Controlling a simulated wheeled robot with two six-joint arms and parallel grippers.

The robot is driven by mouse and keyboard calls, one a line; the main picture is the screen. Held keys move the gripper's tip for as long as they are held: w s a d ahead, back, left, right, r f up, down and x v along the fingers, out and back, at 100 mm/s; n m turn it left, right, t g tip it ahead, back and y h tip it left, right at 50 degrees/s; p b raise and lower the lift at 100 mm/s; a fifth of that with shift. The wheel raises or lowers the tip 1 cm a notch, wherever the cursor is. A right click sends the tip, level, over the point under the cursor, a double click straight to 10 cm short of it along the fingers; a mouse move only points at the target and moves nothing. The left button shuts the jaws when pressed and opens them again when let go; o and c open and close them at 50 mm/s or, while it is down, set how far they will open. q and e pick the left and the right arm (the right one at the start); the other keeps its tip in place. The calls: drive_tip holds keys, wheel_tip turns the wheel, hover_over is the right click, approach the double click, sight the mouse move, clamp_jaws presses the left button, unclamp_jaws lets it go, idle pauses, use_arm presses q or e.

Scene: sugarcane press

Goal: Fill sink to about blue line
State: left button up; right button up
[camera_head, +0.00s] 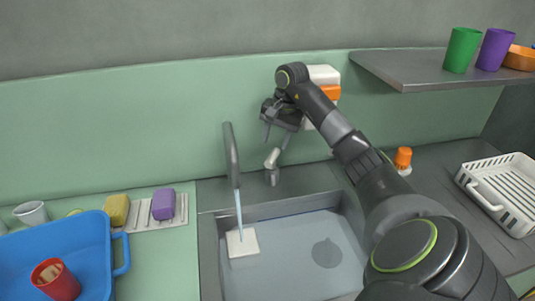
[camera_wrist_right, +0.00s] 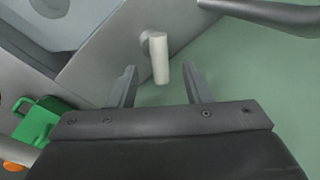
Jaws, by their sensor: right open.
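The grey sink (camera_head: 290,285) is at the bottom centre of the head view. A pale blue stream of water (camera_head: 239,208) runs from the tall grey faucet (camera_head: 231,150) onto a white square (camera_head: 242,244) in the basin. A dark round patch (camera_head: 327,254) shows on the basin floor. I cannot tell the water level or make out a blue line. The faucet lever (camera_head: 272,160) stands behind the basin. My right gripper (camera_head: 277,140) is open just above it; in the right wrist view the pale lever (camera_wrist_right: 159,57) appears between the open fingers. My left gripper is out of view.
A blue tray (camera_head: 95,235) with a red cup (camera_head: 56,279) stands left. Yellow (camera_head: 116,210) and purple (camera_head: 163,204) sponges lie beside it. A white rack (camera_head: 500,185) and an orange-capped bottle (camera_head: 403,158) are right. A shelf (camera_head: 400,72) juts out above.

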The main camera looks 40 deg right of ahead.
sight(271, 157)
drive_tip(key=f+b, duration=0.1)
drive_tip(key=f, duration=0.1)
drive_tip(key=f+b, duration=0.1)
drive_tip(key=f, duration=0.1)
drive_tip(key=w+f+b, duration=0.1)
drive_tip(key=f, duration=0.1)
drive_tip(key=shift+a+f, duration=0.2)
drive_tip(key=shift+a, duration=0.1)
drive_tip(key=shift+f, duration=0.2)
drive_tip(key=c, duration=0.9)
